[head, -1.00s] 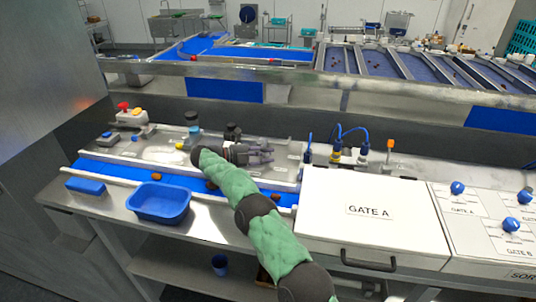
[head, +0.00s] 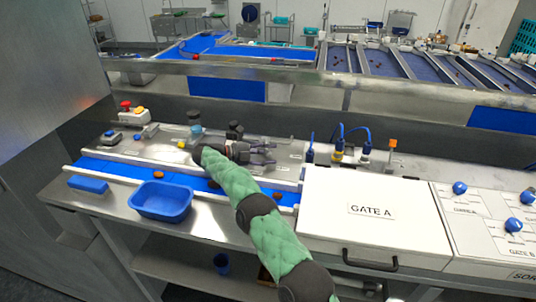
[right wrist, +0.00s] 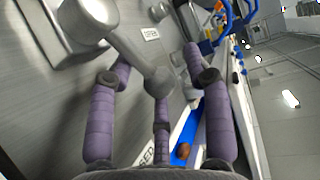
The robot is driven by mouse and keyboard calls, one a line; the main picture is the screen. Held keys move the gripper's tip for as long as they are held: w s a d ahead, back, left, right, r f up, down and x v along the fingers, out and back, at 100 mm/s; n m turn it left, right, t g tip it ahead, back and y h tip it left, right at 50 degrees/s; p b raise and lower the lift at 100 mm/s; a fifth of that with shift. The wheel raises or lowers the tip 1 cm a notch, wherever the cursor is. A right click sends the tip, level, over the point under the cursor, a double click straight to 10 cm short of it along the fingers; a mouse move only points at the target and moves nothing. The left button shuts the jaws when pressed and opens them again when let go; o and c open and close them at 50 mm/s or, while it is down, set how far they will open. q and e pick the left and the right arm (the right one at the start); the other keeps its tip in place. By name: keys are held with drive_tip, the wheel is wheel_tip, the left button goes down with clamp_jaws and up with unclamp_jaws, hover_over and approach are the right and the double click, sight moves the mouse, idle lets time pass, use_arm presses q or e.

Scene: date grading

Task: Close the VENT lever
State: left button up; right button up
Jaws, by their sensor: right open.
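My right gripper (head: 266,153) is over the metal deck behind the blue belt, pointing right. It is open, and its purple fingers (right wrist: 160,100) are spread in the right wrist view. A grey metal lever (right wrist: 128,50) with a round pivot reaches down between the fingers; I take it for the VENT lever. Its thick end is close to the fingers; I cannot tell whether they touch. A label that seems to read OPEN (right wrist: 151,33) is beside it, and a partly hidden label ending in SED (right wrist: 147,156) is lower down. The head view does not show the lever clearly.
A blue bin (head: 162,201) stands in front of the belt, which carries several brown dates (head: 159,174). A white GATE A cover (head: 375,220) is at the right, with blue-cabled fittings (head: 338,150) behind it. A red button box (head: 133,115) stands at the left.

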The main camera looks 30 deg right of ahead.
drive_tip(key=shift+v, duration=3.75)
